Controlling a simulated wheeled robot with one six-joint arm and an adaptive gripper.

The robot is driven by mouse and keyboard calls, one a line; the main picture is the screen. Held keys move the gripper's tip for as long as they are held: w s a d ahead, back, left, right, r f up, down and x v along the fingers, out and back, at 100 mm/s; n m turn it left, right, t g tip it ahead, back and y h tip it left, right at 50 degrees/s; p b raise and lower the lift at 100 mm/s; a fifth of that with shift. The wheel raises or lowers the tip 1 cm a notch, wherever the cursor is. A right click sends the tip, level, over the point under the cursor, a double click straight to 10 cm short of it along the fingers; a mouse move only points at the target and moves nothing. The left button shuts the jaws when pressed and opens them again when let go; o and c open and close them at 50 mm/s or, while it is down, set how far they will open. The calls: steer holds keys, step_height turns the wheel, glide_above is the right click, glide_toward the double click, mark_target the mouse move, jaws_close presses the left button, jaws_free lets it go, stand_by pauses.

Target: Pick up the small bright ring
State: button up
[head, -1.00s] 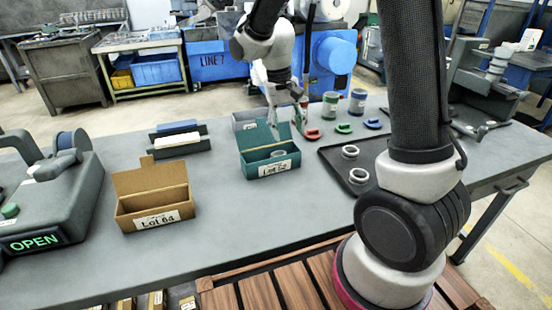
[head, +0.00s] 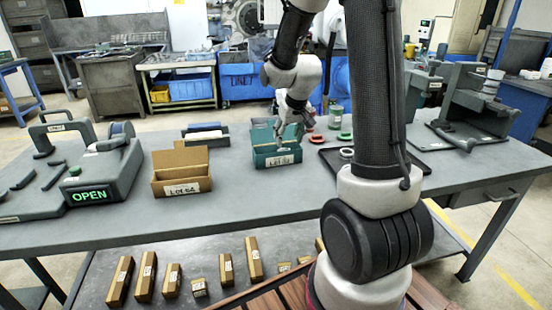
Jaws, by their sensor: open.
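A small bright metal ring (head: 346,153) lies on the black tray (head: 334,167), just left of my arm column, which partly covers the tray. No second ring shows on the tray's visible part. My gripper (head: 291,133) is open above the right side of the open teal lot box (head: 264,160), left of the tray ring. Its fingers are small and partly blend with the box. The inside of the teal box is mostly hidden, so I cannot tell whether a ring lies in it.
A brown Lot 64 box (head: 182,187) stands open on the grey table (head: 235,205). A grey machine with an OPEN sign (head: 90,196) is at left. A red item (head: 315,138) and cans stand behind the tray. Several small cartons (head: 145,277) lie on the lower shelf.

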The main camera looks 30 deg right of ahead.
mark_target(284, 149)
steer(key=shift+w+f, duration=0.2)
steer(key=shift+o, duration=0.5)
steer(key=x, duration=0.7)
steer(key=shift+f, duration=0.2)
steer(key=shift+d+f, duration=0.1)
steer(key=shift+c, duration=0.5)
steer(key=shift+w, duration=0.15)
steer(key=c, duration=0.8)
